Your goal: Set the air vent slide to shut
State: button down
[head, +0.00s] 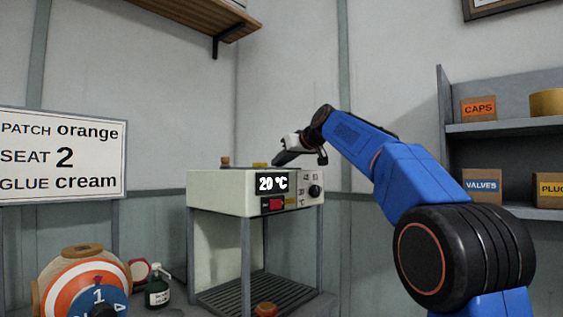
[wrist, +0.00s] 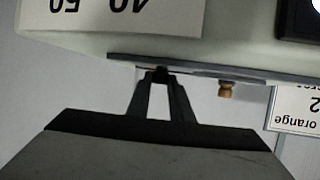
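The cream box-shaped press (head: 222,198) stands on grey legs and shows 20 °C on its display. I cannot make out the air vent slide for certain. A dark strip (wrist: 112,59) runs along the top edge of the box in the wrist view. My gripper (head: 279,159) is over the top of the box. In the wrist view the two fingertips (wrist: 160,76) are at that strip, with a narrow gap between the fingers. Something small and dark shows between the tips. Whether they grip it is unclear.
A brown knob (head: 225,160) and a yellow piece (head: 260,164) are on the box top. A red switch (head: 272,204) and a black dial (head: 315,191) are on its front. An orange-and-white wheel (head: 58,286) and a dark bottle (head: 157,294) stand at lower left. Shelves (head: 500,129) are at right.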

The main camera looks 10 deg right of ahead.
jog(key=s+a, duration=0.2)
jog(key=a, duration=0.1)
jog(key=s+a, duration=0.2)
jog(key=a, duration=0.1)
jog(key=s+a, duration=0.3)
jog(key=shift+a, duration=0.25)
jog(key=c, duration=1.6)
grip_release()
jog(key=shift+a, duration=0.1)
jog(key=shift+o, duration=0.2)
jog(key=shift+s, duration=0.1)
jog(key=v, duration=1.7)
jog(key=shift+r, duration=0.25)
